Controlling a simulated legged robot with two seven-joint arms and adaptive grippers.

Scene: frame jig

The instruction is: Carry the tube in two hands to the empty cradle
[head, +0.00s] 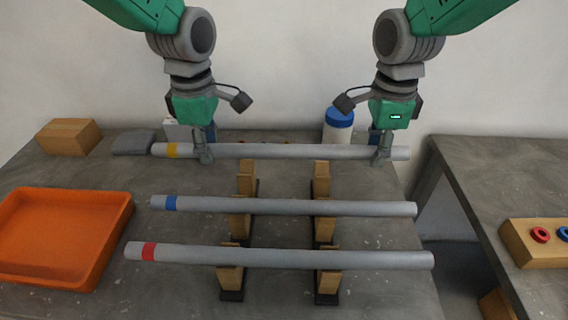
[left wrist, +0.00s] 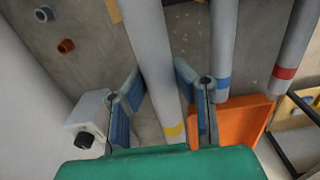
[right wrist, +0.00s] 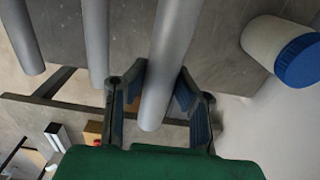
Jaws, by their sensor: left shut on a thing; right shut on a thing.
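A long grey tube with a yellow band (head: 290,151) is held level across the back of the table. My left gripper (head: 204,157) is shut on it near the banded end, and my right gripper (head: 381,158) is shut on it near the plain end. The tube runs between the jaws in the left wrist view (left wrist: 152,55) and the right wrist view (right wrist: 172,45). The empty cradle is the back pair of wooden blocks, left (head: 246,181) and right (head: 321,182), whose tops show just below the tube in the head view. The exact height of the tube above the table is unclear.
Blue-banded (head: 285,207) and red-banded (head: 285,256) tubes lie across the nearer blocks. An orange tray (head: 118,222) is at left. A cardboard box (head: 68,137) and a blue-capped white bottle (head: 338,128) stand at the back. A second table (head: 490,180) is at right, beyond a gap.

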